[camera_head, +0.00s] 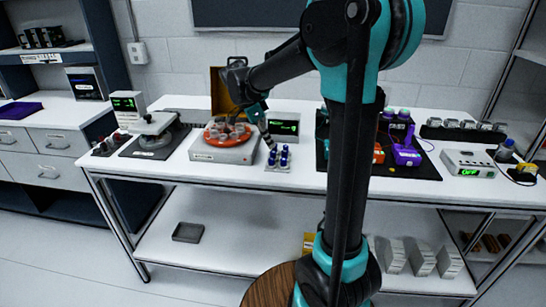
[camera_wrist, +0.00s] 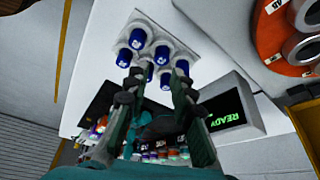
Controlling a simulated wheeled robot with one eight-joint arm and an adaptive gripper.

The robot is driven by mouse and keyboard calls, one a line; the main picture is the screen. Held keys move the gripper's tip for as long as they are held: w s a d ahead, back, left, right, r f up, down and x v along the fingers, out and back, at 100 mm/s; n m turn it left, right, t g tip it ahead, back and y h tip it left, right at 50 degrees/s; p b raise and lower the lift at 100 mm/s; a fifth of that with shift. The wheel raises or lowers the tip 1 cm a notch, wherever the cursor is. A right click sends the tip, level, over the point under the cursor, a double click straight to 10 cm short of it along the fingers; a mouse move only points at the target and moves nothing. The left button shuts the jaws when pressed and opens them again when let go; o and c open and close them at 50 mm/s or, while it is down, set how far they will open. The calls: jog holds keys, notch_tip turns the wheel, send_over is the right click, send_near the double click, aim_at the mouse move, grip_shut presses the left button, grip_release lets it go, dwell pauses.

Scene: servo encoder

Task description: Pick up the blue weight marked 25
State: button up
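The weights (camera_head: 284,157) also show on the table in the head view, just left of my arm. They bear white marks too small to read, so I cannot tell which one is marked 25. My gripper (camera_wrist: 154,88) is open, with its two fingers apart. The fingers overlap the nearer weights in the wrist view; I cannot tell whether they touch. In the head view my gripper (camera_head: 267,140) points down just behind the weights, partly hidden.
A scale with an orange-red disc (camera_head: 215,132) carrying metal pieces stands left of the weights. A box with a green READY display (camera_wrist: 228,112) is close by. A black mat (camera_head: 425,168) with orange and purple devices lies right. Bare white tabletop (camera_head: 240,178) lies in front.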

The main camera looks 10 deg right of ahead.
aim_at(273, 152)
jog(key=x, duration=0.5)
jog(key=shift+a, duration=0.2)
jog(key=shift+c, duration=0.4)
jog(key=c, duration=0.5)
grip_shut()
jog(key=shift+r, duration=0.1)
